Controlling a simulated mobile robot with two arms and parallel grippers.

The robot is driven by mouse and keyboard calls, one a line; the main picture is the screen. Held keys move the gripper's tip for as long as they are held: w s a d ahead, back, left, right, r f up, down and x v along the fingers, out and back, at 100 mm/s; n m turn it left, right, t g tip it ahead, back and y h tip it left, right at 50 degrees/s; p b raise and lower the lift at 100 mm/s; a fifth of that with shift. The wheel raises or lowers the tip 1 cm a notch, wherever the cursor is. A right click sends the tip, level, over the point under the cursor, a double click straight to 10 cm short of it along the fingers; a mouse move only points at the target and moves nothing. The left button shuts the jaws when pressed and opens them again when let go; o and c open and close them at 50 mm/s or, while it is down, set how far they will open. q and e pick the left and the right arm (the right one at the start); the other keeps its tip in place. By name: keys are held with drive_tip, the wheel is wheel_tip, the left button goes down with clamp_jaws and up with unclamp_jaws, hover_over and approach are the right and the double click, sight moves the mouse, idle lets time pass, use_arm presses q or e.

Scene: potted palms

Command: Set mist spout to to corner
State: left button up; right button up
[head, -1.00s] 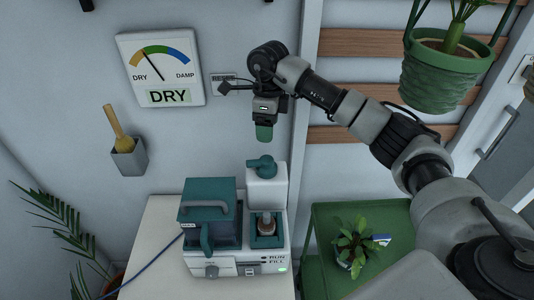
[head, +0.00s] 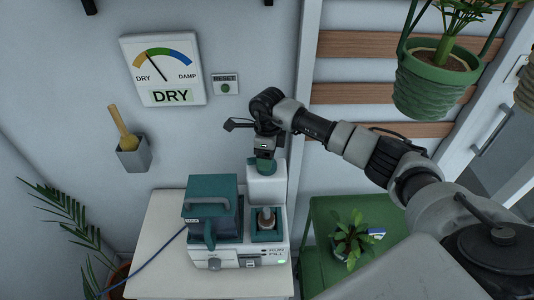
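The mist machine (head: 236,261) is a white and teal unit on a pale table, marked RUN and FILL, with a small green light. At its back right stands a white block (head: 266,188). The teal mist spout on top of this block is now mostly hidden behind my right gripper (head: 264,166). A teal tank (head: 212,200) with a grey handle is at the left of the machine, and a small bottle (head: 266,218) sits in a teal recess at the right. My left gripper is not in view.
A wall gauge (head: 163,70) reads DRY, with a RESET button (head: 225,86) beside it. A holder (head: 133,154) with a wooden-handled tool hangs below. A green cart (head: 322,215) with a potted plant stands at the right. A hanging green pot (head: 437,85) is at upper right.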

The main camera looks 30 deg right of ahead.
drive_tip(key=c, duration=0.8)
drive_tip(key=shift+m+b, duration=0.4)
drive_tip(key=shift+b, duration=0.25)
drive_tip(key=shift+r, duration=0.1)
drive_tip(key=o, duration=0.9)
drive_tip(key=shift+c, duration=0.2)
drive_tip(key=shift+w+r, duration=0.1)
drive_tip(key=shift+r, duration=0.35)
wheel_tip(320, 180, up, 10)
drive_tip(key=b, duration=0.3)
drive_tip(key=shift+w+d+b, duration=0.2)
drive_tip(key=shift+d+b, duration=0.05)
drive_tip(key=shift+b, duration=0.15)
